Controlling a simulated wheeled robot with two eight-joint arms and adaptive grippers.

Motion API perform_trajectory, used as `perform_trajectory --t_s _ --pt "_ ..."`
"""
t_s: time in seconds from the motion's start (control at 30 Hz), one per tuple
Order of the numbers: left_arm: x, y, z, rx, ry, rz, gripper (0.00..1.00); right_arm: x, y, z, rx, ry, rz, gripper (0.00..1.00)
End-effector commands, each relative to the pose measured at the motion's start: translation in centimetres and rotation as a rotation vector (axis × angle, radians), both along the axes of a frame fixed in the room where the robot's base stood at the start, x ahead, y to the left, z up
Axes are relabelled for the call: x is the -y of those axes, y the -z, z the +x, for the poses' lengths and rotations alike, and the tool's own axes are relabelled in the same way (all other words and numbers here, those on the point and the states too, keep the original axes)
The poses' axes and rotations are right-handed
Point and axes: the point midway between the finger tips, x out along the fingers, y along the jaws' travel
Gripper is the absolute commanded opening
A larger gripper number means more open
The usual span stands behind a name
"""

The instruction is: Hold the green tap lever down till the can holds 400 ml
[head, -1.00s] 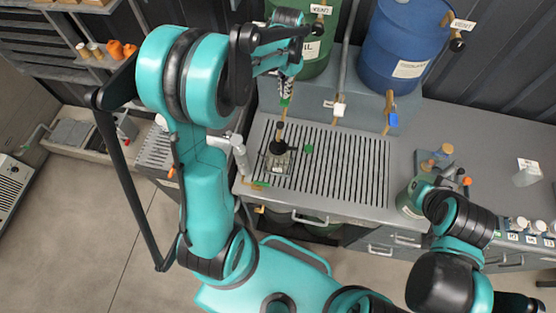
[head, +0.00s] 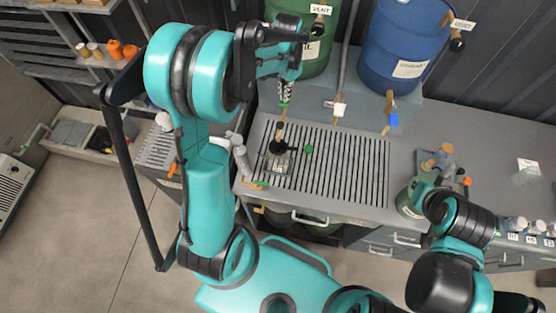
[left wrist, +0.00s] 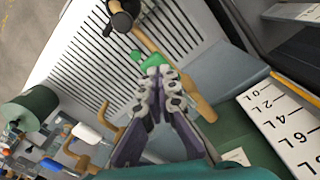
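The green tap lever (head: 286,103) is on the brass tap (head: 282,115) below the green drum (head: 301,52). My left gripper (head: 284,90) is just above it. In the left wrist view my finger pads (left wrist: 157,75) meet at the tips, with nothing seen between them. They overlap the green lever plate (left wrist: 180,70); contact cannot be told for sure. The can (head: 278,160), with a dark round top, stands on the slatted grate below the tap. It also shows in the left wrist view (left wrist: 121,20). Its liquid level cannot be read. My right gripper is out of view.
A blue drum (head: 405,45) stands to the right, with a blue-levered tap (head: 393,120) and a white-levered tap (head: 340,109) nearby. The slatted grate (head: 350,170) is clear right of the can. Bottles and small jars (head: 515,224) stand on the right counter.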

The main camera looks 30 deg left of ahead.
Motion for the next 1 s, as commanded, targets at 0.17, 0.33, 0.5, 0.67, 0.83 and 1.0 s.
perform_trajectory --t_s 0.17,0.33,0.5,0.67,0.83,1.0 --pt "0.0 0.6 0.0 0.0 0.0 0.0 0.0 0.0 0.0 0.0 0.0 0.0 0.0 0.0" --pt "0.0 1.1 0.0 0.0 0.0 0.0 0.0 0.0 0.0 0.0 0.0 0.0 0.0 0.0" --pt "0.0 1.6 0.0 0.0 0.0 0.0 0.0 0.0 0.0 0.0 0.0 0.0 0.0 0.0" --pt "0.0 1.9 0.0 0.0 0.0 0.0 0.0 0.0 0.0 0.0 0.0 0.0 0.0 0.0" --pt "0.0 1.9 0.0 0.0 0.0 0.0 0.0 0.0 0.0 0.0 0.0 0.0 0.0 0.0" --pt "0.0 1.9 0.0 0.0 0.0 0.0 0.0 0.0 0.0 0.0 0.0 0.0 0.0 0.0"
